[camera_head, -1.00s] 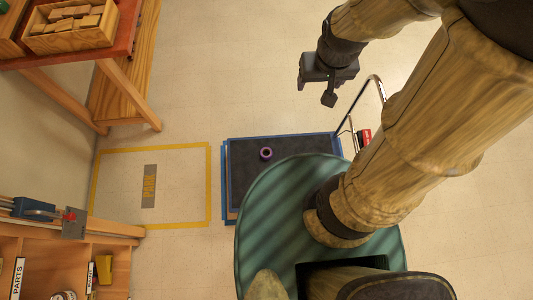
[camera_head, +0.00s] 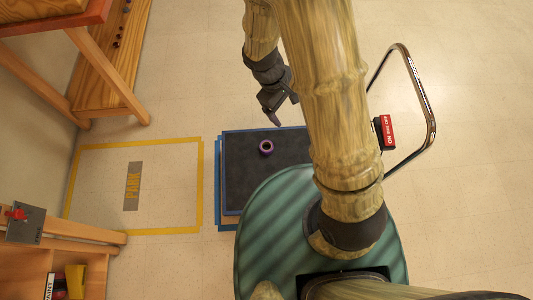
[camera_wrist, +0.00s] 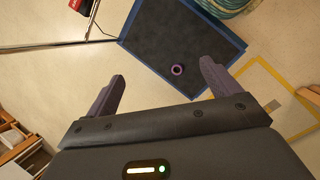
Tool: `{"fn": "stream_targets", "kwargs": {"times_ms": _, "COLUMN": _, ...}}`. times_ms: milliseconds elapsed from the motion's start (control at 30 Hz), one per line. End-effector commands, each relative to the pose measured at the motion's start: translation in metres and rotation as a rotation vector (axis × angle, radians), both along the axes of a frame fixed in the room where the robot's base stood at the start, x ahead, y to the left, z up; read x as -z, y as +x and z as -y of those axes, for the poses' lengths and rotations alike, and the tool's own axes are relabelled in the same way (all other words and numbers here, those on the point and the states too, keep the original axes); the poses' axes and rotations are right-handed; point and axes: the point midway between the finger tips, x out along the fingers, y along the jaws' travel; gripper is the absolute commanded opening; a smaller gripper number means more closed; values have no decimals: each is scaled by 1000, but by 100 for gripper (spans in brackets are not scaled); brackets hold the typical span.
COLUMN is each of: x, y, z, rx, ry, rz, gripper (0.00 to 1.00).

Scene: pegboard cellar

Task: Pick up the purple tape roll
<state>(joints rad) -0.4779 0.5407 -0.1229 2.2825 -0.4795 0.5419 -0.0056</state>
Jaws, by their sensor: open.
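The purple tape roll (camera_head: 266,148) lies flat on a dark mat with a blue edge (camera_head: 238,180), left of my arm in the head view. It also shows in the wrist view (camera_wrist: 178,70), beyond my fingertips and between them. My gripper (camera_head: 276,118) is above and behind the roll in the head view, apart from it. In the wrist view my gripper (camera_wrist: 162,72) has its two dark purple fingers spread wide with nothing between them.
A metal handle (camera_head: 432,110) with a red sign (camera_head: 387,132) stands right of my arm. A yellow-taped floor square (camera_head: 202,185) marked PARK lies left of the mat. Wooden benches (camera_head: 112,70) and shelves (camera_head: 70,250) stand at left. Floor between is clear.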

Motion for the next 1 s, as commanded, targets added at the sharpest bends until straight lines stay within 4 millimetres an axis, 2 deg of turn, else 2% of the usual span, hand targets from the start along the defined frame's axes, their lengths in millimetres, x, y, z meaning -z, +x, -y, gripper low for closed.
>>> {"fn": "stream_targets", "kwargs": {"times_ms": 33, "x": 34, "y": 1, "z": -5, "rx": -47, "ry": -27, "rz": -18, "gripper": 89}}
{"fn": "stream_targets", "kwargs": {"times_ms": 100, "x": 61, "y": 4, "z": -11, "rx": -110, "ry": -66, "rz": -38, "gripper": 89}}
{"fn": "stream_targets", "kwargs": {"times_ms": 667, "x": 272, "y": 24, "z": -54, "rx": -614, "ry": -404, "rz": -150, "gripper": 89}}
{"fn": "stream_targets", "kwargs": {"times_ms": 1000, "x": 398, "y": 34, "z": -88, "rx": -930, "ry": -632, "rz": -172, "gripper": 89}}
